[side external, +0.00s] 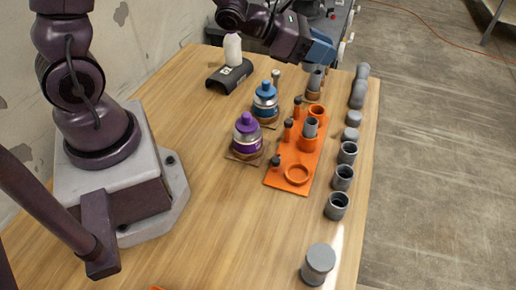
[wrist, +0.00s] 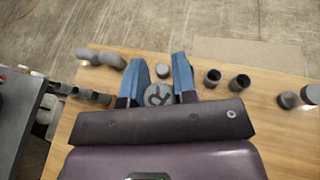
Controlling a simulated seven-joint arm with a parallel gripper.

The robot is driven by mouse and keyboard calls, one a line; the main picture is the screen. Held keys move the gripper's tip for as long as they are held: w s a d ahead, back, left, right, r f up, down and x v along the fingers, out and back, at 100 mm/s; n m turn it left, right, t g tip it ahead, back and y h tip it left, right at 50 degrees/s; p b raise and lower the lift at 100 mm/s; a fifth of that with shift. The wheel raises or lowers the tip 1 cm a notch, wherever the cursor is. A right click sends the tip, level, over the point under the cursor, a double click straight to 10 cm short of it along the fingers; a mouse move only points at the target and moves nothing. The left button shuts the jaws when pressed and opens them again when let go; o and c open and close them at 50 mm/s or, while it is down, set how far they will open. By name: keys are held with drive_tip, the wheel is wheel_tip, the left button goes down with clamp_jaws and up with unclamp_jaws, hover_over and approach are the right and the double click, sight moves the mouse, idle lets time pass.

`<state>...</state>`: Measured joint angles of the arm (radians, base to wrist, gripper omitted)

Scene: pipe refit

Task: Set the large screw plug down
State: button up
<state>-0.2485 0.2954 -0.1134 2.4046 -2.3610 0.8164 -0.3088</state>
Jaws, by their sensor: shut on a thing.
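My gripper (wrist: 158,84) has its blue fingers closed on either side of a grey round plug (wrist: 158,96) with a raised mark on its top, seen in the wrist view. In the side external view my gripper (side external: 320,50) is at the far end of the table, above and beside a grey cylinder (side external: 316,78) on a brown base. The held plug cannot be made out clearly there. I cannot tell from these frames whether its underside touches anything.
An orange holder (side external: 277,180) carries fittings mid-table. Grey fittings (side external: 343,178) line the right edge, and a grey capped cylinder (side external: 319,262) stands at the front. A purple-capped bottle (side external: 247,134), a blue-capped bottle (side external: 265,99) and a white bottle (side external: 232,49) stand left.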

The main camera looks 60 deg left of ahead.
drive_tip(key=s+d+f+m+g+h, duration=0.55)
drive_tip(key=s+d+f, duration=0.25)
drive_tip(key=d+f, duration=0.25)
drive_tip(key=s+d+f+m+g+h, duration=0.1)
drive_tip(key=s+d+f+m+g, duration=0.1)
drive_tip(key=s+d+m+g, duration=0.3)
drive_tip(key=s+d+f+m+g+h, duration=0.1)
drive_tip(key=s+d+f+m+g, duration=0.15)
drive_tip(key=s, duration=0.45)
drive_tip(key=shift+a+f, duration=0.2)
drive_tip(key=shift+f, duration=3.5)
drive_tip(key=o, duration=0.9)
drive_tip(key=shift+f, duration=0.1)
